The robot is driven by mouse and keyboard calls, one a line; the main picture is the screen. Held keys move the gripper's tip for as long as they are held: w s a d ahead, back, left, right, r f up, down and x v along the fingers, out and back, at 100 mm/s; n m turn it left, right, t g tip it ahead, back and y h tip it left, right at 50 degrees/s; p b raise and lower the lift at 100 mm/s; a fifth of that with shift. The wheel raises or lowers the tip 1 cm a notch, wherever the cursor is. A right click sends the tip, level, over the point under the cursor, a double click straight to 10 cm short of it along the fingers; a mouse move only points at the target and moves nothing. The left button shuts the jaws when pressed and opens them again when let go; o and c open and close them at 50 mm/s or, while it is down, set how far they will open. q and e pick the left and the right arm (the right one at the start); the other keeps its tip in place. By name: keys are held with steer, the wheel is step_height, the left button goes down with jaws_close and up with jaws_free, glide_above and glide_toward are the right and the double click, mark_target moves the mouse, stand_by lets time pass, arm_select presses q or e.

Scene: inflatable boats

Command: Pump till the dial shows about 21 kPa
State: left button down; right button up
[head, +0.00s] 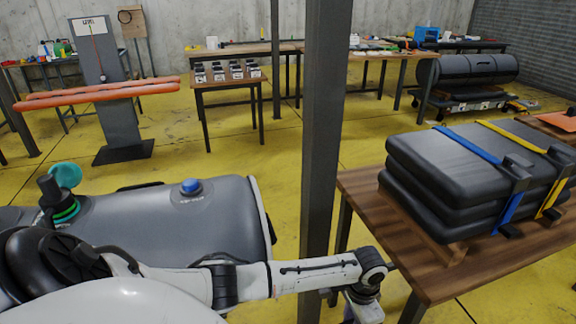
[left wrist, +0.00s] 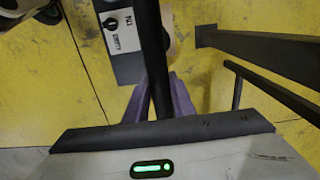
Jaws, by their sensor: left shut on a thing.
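My left arm crosses the bottom of the head view from the left; my left gripper (head: 362,306) is at its right end, partly cut off by the bottom edge. In the left wrist view its purple fingers (left wrist: 160,92) are closed around a black bar (left wrist: 152,45) that runs up out of the picture. A white and black panel with a knob (left wrist: 112,28) and words like "FULL" and "EMPTY" lies beside the bar. A grey inflated tube (head: 130,225) with a blue valve (head: 190,186) fills the lower left. No readable pressure dial shows. My right gripper is out of view.
A dark post (head: 325,140) stands beyond my arm. A wooden table (head: 365,190) on the right holds strapped black pads (head: 450,160). A grey stand (head: 118,115) with orange tubes (head: 100,93) stands back left. Yellow floor is open between them.

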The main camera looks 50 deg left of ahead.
arm_select(q)
step_height(320, 180, up, 4)
steer(key=shift+w+r+p, duration=0.1)
steer(key=shift+p, duration=0.8)
step_height(320, 180, up, 13)
steer(key=shift+r+b, duration=0.2)
steer(key=shift+b, duration=0.25)
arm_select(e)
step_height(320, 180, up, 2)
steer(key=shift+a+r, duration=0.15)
arm_select(q)
steer(key=shift+w+a, duration=0.1)
step_height(320, 180, down, 23)
steer(key=b, duration=0.8)
steer(key=shift+s+f, duration=0.2)
steer(key=shift+s, duration=0.2)
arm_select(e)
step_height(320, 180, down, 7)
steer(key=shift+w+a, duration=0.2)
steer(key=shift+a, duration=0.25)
arm_select(q)
steer(key=shift+r, duration=0.1)
